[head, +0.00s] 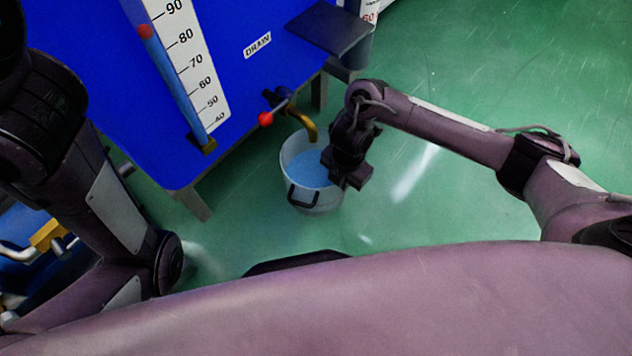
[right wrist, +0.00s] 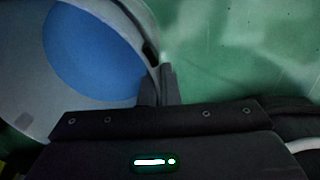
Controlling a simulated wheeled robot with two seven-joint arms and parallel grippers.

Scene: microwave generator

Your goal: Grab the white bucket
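The white bucket (head: 318,203) stands upright on the green floor, under the yellow drain spout, with blue liquid inside. A black handle (head: 303,197) sits on its near side. My right gripper (head: 344,182) is at the bucket's right rim. In the right wrist view, the bucket (right wrist: 22,75) fills the upper left. The two dark fingers of my right gripper (right wrist: 158,85) are close together with the rim between them, one inside and one outside, so it looks shut on the rim. My left arm is at the left, but its gripper is not in view.
A blue tank (head: 110,80) with a level scale (head: 185,60) and the yellow drain spout (head: 305,126) with a red-knobbed lever (head: 266,119) stands behind and left of the bucket. A dark shelf (head: 330,27) juts out above. Green floor (head: 450,210) is clear to the right.

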